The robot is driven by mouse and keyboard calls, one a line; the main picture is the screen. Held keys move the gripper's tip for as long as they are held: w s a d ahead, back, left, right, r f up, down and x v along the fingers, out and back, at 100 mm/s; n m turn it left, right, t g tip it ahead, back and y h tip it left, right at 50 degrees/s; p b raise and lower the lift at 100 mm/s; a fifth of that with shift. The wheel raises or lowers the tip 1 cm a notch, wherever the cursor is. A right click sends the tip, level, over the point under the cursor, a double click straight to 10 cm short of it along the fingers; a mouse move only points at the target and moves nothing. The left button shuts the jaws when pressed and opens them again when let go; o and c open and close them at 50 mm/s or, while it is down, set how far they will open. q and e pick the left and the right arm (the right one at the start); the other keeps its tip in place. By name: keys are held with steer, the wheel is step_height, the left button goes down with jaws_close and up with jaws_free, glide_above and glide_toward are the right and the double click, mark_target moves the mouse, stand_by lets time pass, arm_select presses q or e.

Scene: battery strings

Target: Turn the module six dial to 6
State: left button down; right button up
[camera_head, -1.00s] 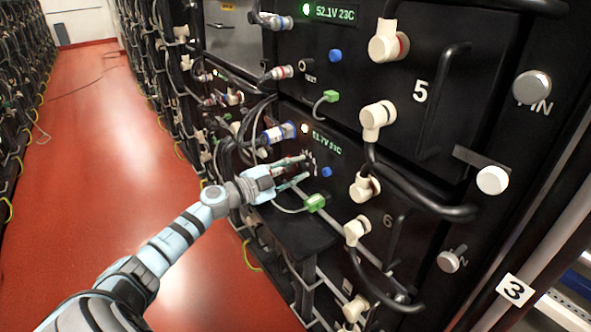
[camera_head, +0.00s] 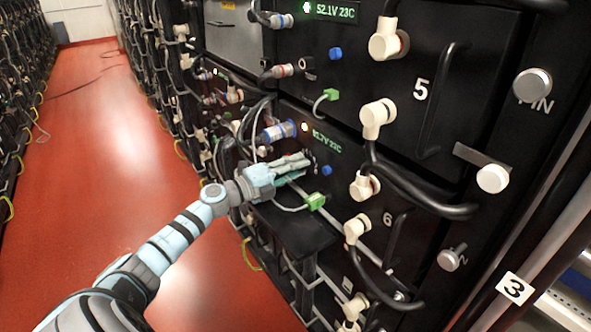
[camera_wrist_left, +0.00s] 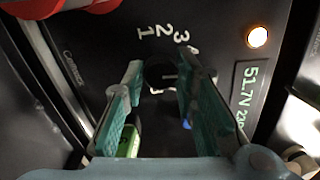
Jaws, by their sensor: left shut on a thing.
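Module six is the black front panel marked 6 (camera_head: 387,220), with a green display (camera_head: 327,142) that reads about 51.7V in the left wrist view. Its dial (camera_wrist_left: 160,73) is a small black knob with numerals 1, 2, 3 printed around its upper edge; other numerals are hidden or blurred. A pale mark shows on the knob, but I cannot tell its setting. My left gripper (camera_head: 307,168) is at the dial, its two teal fingers (camera_wrist_left: 160,95) on either side of it and shut on it. In the head view the fingers hide most of the dial. My right gripper is not in view.
A blue button (camera_head: 326,170) sits right of the dial, and a green plug (camera_head: 315,201) with a cable is just below the fingers. A blue-and-white connector (camera_head: 280,132) is above left. Module five (camera_head: 420,90) is above.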

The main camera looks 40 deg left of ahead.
arm_select(q)
steer(key=m+b, duration=0.2)
steer(key=m, duration=0.5)
steer(key=shift+m+b, duration=0.35)
steer(key=shift+m, duration=0.05)
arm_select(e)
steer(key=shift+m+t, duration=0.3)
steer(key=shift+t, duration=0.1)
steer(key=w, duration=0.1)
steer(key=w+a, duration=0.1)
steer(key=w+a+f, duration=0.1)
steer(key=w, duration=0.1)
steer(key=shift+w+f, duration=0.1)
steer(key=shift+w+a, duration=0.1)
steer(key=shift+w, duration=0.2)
arm_select(q)
steer(key=c, duration=1.4)
jaws_free()
steer(key=shift+o, duration=0.5)
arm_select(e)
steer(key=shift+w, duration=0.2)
